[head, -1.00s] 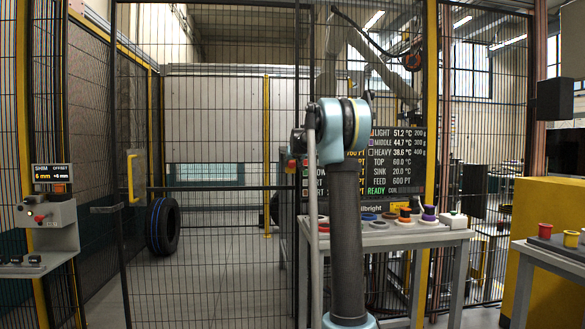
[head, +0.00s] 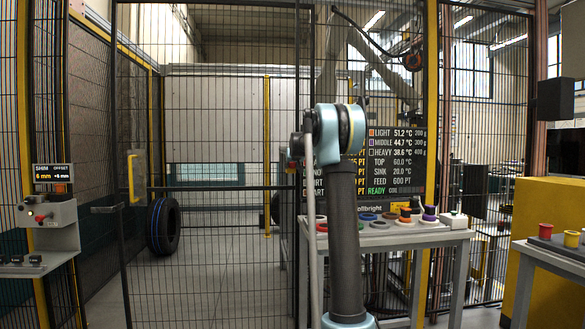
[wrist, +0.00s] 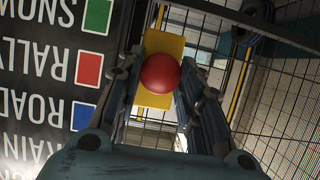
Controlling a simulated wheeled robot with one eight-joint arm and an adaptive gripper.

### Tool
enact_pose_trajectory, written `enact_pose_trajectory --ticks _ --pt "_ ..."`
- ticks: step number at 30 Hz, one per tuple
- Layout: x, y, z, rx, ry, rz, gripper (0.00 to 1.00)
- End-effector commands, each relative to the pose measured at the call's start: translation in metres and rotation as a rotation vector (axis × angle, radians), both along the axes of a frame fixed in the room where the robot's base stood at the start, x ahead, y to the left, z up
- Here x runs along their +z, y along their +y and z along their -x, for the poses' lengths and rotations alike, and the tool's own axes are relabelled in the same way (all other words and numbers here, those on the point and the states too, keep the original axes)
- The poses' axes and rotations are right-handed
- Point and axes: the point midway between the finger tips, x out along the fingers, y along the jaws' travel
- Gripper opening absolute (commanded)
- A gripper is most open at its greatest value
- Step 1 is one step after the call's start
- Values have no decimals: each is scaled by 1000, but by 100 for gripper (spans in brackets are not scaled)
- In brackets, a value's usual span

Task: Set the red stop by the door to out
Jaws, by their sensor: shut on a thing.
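The red stop (wrist: 160,74) is a round red knob in front of a yellow plate (wrist: 163,52) in the wrist view. My gripper (wrist: 160,80) has one finger on each side of the knob and is shut on it. Whether the stop is in or out cannot be told.
The mesh door (head: 215,230) and fence stand before me. A tyre (head: 163,226) stands behind the mesh. A bench (head: 410,238) with coloured pieces is at right of my arm, and a grey control box (head: 50,225) at left. A dark sign panel (wrist: 45,90) is close to the gripper.

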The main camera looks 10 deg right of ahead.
Motion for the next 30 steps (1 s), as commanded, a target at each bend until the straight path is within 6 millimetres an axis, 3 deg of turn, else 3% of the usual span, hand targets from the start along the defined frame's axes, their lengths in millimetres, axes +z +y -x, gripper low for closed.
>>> enact_pose_trajectory --ticks 15,16,17,30 --pt "0 0 14 0 2 0 0" --pt "0 0 14 0 2 0 36" --pt "0 0 14 0 2 0 43" --pt "2 -1 17 -1 1 0 43"
